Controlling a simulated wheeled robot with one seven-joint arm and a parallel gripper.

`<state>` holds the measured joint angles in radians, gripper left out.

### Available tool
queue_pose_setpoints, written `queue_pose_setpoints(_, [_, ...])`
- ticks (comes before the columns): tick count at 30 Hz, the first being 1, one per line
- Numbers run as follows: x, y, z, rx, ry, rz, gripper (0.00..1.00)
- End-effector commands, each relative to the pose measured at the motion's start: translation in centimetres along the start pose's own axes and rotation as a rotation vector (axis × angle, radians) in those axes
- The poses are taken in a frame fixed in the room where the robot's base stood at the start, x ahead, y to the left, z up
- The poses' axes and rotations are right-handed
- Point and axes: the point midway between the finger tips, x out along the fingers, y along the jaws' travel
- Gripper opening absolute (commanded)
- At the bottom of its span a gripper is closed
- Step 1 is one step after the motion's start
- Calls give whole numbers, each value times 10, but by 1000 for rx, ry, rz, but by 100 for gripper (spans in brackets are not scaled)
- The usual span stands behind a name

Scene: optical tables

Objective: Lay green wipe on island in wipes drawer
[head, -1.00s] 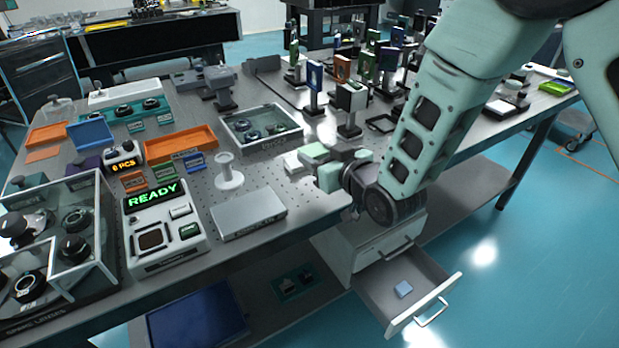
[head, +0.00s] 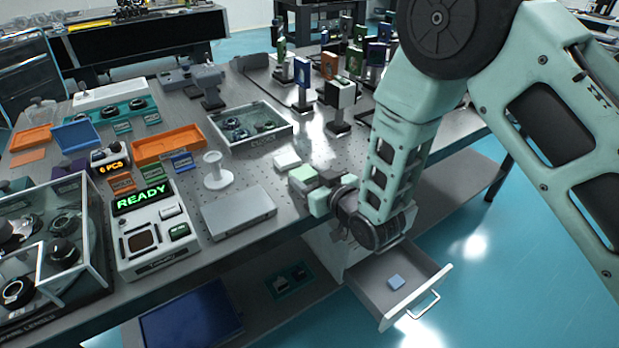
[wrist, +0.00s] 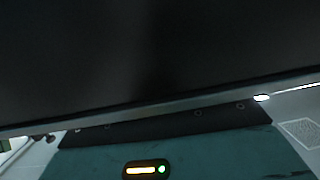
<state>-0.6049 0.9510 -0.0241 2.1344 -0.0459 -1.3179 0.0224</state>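My gripper (head: 309,187) is over the front edge of the optical table, pointing left in the head view. Pale green pieces show at its end, but I cannot tell whether one is the green wipe or all are fingers. No separate green wipe can be made out. A white pad or block (head: 287,160) lies on the table just beyond the gripper. The open drawer (head: 371,299) is below and to the right, under the table edge. The wrist view is mostly dark and shows no fingertips.
A grey flat box (head: 238,213) and a white spool-shaped stand (head: 216,172) are left of my gripper. A glass-walled tray (head: 250,126) and upright optics mounts (head: 340,97) stand behind. The READY device (head: 153,230) is farther left. Floor right of the drawer is clear.

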Motion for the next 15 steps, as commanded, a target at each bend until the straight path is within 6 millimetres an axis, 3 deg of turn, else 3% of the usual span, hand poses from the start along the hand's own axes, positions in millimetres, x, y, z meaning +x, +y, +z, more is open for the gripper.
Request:
queue_pose_setpoints(1, [0,0,0,0,-1,0,61])
queue_pose_setpoints(3, [0,0,0,0,-1,0,72])
queue_pose_setpoints(15, [-6,0,-3,0,-2,0,72])
